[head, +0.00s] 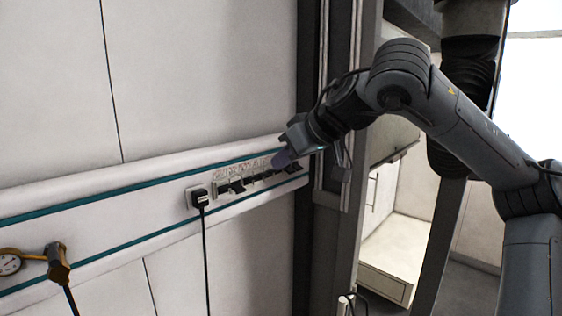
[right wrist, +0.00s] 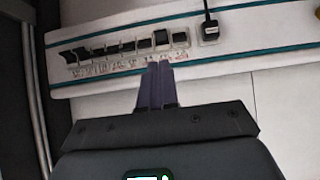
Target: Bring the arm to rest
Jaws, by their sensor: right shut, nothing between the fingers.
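My right gripper (head: 283,158) is raised in front of the wall rail, near the right end of a row of switches (head: 237,186). In the right wrist view its two purple fingers (right wrist: 159,69) are together with nothing between them. The fingertips appear close below the switch row (right wrist: 110,50) in that view; I cannot tell whether they touch it. My right arm reaches in from the right, bent at the elbow. My left gripper is not in view.
A black plug (head: 199,198) with a hanging cable sits left of the switches. A round gauge (head: 10,262) with a brass fitting (head: 57,265) is at lower left. A dark upright frame (head: 320,230) stands beside the arm. A pale drawer unit (head: 390,262) is behind it.

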